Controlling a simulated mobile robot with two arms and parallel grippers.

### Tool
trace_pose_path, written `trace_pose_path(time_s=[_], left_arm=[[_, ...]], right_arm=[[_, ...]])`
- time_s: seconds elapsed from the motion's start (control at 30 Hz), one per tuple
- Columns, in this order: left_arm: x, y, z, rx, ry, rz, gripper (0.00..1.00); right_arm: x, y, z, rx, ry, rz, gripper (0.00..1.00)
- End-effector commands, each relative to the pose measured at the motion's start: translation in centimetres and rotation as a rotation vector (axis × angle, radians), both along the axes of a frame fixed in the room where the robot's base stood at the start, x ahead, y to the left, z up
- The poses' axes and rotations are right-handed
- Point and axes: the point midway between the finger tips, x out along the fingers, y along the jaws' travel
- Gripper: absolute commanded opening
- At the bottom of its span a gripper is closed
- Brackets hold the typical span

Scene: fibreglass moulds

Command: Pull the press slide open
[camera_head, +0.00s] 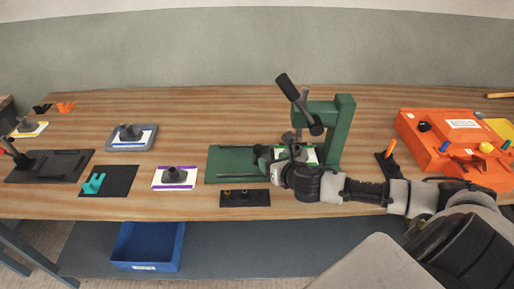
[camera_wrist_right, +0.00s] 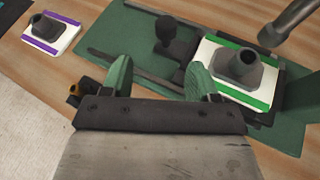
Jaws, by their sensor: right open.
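The green press (camera_head: 343,125) stands right of centre on the table, with a black-handled lever (camera_head: 287,87) raised above it. Its green base (camera_head: 228,160) extends to the left and also shows in the wrist view (camera_wrist_right: 120,35). On it is the dark slide with a knob handle (camera_wrist_right: 168,35). The slide carries a white plate with green stripes (camera_wrist_right: 215,77) and a grey mould (camera_wrist_right: 244,66), close by the press column. My right gripper (camera_head: 272,160) is open over the base. Its green fingers (camera_wrist_right: 160,80) stand apart, pointing toward the knob, with nothing between them.
A black holder with small pegs (camera_head: 245,197) lies in front of the press base. A purple-striped mould plate (camera_head: 175,178) is to the left. An orange machine (camera_head: 450,145) stands at right, near my arm. A blue bin (camera_head: 148,245) is below the table. Bare wood lies behind the press.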

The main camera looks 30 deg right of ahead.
Motion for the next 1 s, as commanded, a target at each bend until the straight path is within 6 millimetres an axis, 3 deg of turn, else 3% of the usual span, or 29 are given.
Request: trace_pose_path(time_s=[0.07,0.23,0.7,1.0], left_arm=[[0.0,0.0,0.0,0.000,0.000,0.000,0.00],[0.0,0.1,0.3,0.001,-0.001,0.000,0.00],[0.1,0.4,0.9,0.005,-0.002,-0.002,0.00],[0.1,0.4,0.9,0.005,-0.002,-0.002,0.00]], right_arm=[[0.5,-0.9,0.5,-0.076,-0.007,0.035,0.60],[1.9,-1.2,0.1,-0.095,-0.010,0.045,0.60],[9.1,-1.6,-3.0,-0.091,-0.008,0.043,0.60],[10.5,-1.6,-3.6,-0.091,-0.008,0.045,0.60]])
